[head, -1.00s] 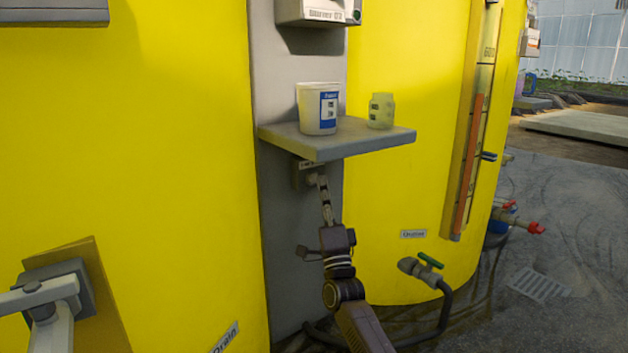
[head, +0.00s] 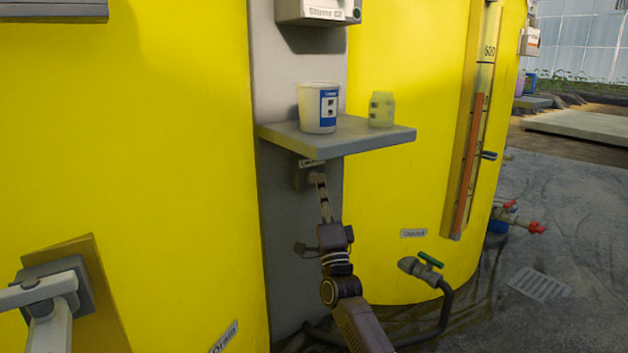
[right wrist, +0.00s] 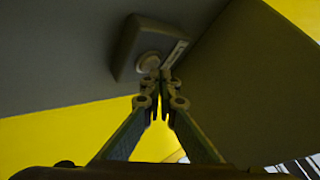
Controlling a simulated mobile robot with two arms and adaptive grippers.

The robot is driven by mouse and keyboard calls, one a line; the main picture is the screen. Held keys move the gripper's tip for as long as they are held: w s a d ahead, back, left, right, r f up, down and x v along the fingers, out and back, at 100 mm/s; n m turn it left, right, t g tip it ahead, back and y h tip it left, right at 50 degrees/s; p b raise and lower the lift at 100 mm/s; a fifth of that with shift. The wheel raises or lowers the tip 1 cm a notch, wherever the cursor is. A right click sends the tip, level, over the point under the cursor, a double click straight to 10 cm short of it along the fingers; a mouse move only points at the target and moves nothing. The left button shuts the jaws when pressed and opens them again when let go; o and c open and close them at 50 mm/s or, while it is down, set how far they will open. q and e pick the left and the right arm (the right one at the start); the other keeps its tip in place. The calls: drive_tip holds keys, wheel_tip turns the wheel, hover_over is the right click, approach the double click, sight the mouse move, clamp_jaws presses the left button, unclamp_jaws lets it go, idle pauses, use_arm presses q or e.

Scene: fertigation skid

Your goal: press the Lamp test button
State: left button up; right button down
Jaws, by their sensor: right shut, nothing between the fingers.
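The button box (head: 300,178) is a small grey housing on the grey column, just under the shelf. A small label plate (head: 311,163) sits at its top; I cannot read it. In the right wrist view the box (right wrist: 128,62) carries a round pale button (right wrist: 149,61) with a label strip (right wrist: 174,54) beside it. My right gripper (head: 319,180) is shut and empty, pointing up at the box. In the right wrist view its fingertips (right wrist: 158,76) overlap the lower edge of the button; I cannot tell whether they touch it. My left gripper is not in view.
A grey shelf (head: 340,138) juts out right above the box and bears a white tub (head: 318,108) and a small translucent jar (head: 381,109). Yellow tanks (head: 140,150) flank the column. A green-handled valve (head: 421,269) with a hose is at lower right.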

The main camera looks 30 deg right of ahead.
drive_tip(key=shift+w+h, duration=0.3)
drive_tip(key=shift+w, duration=0.1)
idle(0.6)
idle(0.3)
drive_tip(key=shift+s+p, duration=0.5)
drive_tip(key=shift+s, duration=0.3)
